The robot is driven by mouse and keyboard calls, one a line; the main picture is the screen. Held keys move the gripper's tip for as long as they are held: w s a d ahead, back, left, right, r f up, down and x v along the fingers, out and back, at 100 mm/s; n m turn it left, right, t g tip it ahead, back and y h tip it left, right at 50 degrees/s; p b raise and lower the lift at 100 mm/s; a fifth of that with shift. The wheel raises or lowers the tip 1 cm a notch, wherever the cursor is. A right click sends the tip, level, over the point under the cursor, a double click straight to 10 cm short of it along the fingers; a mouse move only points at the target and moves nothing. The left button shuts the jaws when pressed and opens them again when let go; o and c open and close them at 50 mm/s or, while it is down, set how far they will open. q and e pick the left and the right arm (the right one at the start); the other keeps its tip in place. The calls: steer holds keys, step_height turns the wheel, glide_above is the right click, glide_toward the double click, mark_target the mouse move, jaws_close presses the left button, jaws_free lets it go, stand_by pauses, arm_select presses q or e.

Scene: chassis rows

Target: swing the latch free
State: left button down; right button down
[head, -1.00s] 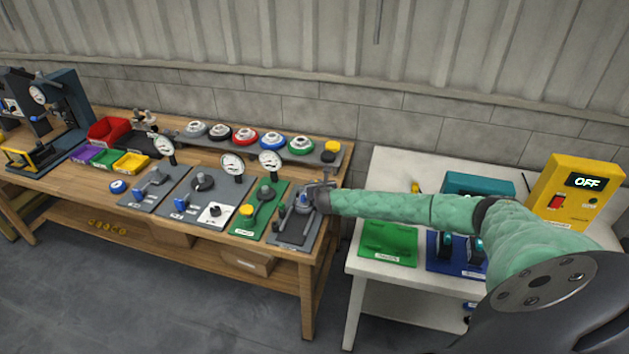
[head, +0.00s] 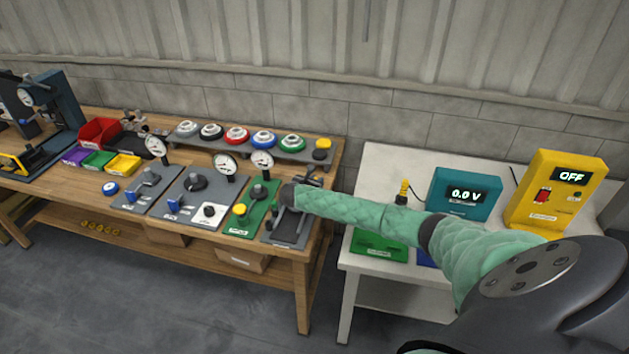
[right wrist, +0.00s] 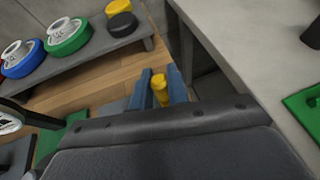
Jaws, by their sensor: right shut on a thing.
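In the right wrist view, the two blue fingers of my right gripper (right wrist: 162,92) are closed around an upright yellow knob (right wrist: 160,86). What the knob is fixed to is hidden behind the gripper's dark body, so I cannot tell the latch's shape or angle. In the head view, my right arm reaches to the dark grey panel (head: 283,237) at the right end of the wooden bench's panel row. My wrist covers the upper part of this panel, and the fingers do not show clearly. My left gripper is not in view.
A green panel (head: 247,224) with a dark knob sits just left. A raised shelf (head: 215,143) with several coloured round parts runs behind. A white table (head: 385,170) across a narrow gap holds a teal meter (head: 464,193) reading 0.0 V and a yellow box (head: 556,190) reading OFF.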

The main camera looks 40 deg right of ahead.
stand_by(0.5)
steer(key=c, duration=1.3)
jaws_free()
steer(key=shift+c, duration=0.2)
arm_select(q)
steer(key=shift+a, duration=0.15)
